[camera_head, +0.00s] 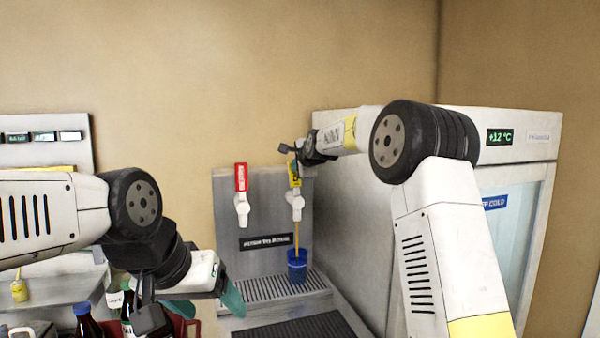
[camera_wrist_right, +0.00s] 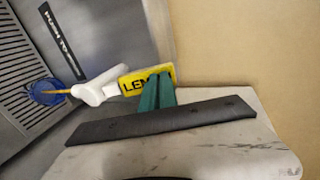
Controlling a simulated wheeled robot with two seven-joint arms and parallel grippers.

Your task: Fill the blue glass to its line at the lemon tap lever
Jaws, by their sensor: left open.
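The blue glass (camera_head: 297,268) stands upright on the drip grate under the lemon tap, and it also shows in the right wrist view (camera_wrist_right: 47,92). A thin yellow stream (camera_head: 296,238) runs from the white spout into it. The fill level and line are too small to read. The yellow lemon tap lever (camera_wrist_right: 135,84) is tilted, with my right gripper (camera_wrist_right: 157,88) against it, teal fingers close together. My left gripper (camera_head: 208,305) is open and empty, low at the left, apart from the glass.
A red-handled tap (camera_head: 241,178) is left of the lemon tap on the grey panel (camera_head: 262,205). A white cooler (camera_head: 350,185) stands close on the right. Dark bottles (camera_head: 87,322) stand at the lower left near my left arm.

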